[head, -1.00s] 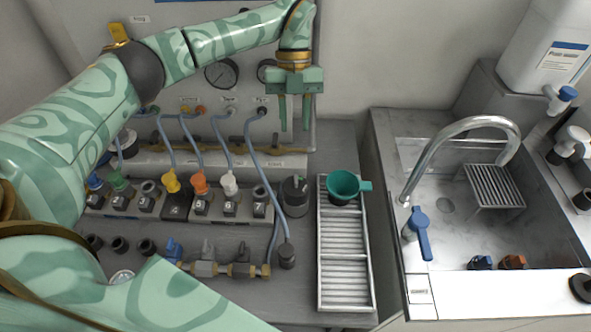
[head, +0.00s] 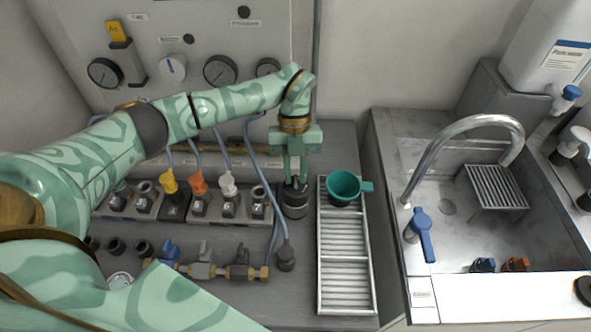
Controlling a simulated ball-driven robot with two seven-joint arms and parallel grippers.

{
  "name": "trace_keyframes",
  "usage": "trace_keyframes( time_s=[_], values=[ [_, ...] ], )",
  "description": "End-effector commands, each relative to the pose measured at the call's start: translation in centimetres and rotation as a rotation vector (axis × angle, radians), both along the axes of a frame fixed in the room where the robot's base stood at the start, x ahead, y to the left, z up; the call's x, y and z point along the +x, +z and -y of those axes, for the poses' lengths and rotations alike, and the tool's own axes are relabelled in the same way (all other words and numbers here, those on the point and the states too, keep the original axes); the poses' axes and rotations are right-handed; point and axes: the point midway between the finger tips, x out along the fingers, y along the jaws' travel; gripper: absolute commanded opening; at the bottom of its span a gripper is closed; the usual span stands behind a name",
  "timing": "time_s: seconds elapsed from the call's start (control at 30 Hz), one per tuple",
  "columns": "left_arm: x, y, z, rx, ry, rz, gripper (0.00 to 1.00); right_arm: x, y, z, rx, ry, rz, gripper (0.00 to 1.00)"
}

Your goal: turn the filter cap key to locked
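The filter cap (head: 294,204) is a dark round housing on the grey counter, just left of the slatted metal tray. Its small raised key is largely hidden by my fingers, so I cannot read its angle. My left gripper (head: 295,172) points straight down over the cap. Its two green fingers are apart, one on each side of the key, with their tips at the cap's top. I cannot see whether they touch the key. My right gripper is out of view.
The tray (head: 345,285) holds a teal cup (head: 343,186) close to the right of the cap. A hose ends at a dark fitting (head: 285,259) in front. Coloured hose connectors (head: 198,184) stand to the left. A sink with a tap (head: 420,238) lies right.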

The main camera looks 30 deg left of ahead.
Motion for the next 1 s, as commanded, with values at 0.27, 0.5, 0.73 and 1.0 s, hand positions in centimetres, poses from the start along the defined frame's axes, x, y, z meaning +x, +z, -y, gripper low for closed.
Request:
trace_keyframes(
  time_s=[0.27, 0.5, 0.73, 1.0],
  values=[
    [0.0, 0.1, 0.0, 0.0, -0.01, 0.0, 0.0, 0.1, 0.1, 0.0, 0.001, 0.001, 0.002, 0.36],
    [0.2, 0.5, 0.3, 0.004, -0.226, 0.002, 0.0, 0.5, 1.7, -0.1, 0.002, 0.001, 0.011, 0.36],
    [0.2, 0.2, 0.4, 0.001, -0.407, 0.0, 0.0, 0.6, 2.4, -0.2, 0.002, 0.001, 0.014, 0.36],
    [0.1, 0.0, 0.4, -0.001, -0.406, -0.001, 0.0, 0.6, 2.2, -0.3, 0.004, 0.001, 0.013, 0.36]
  ],
)
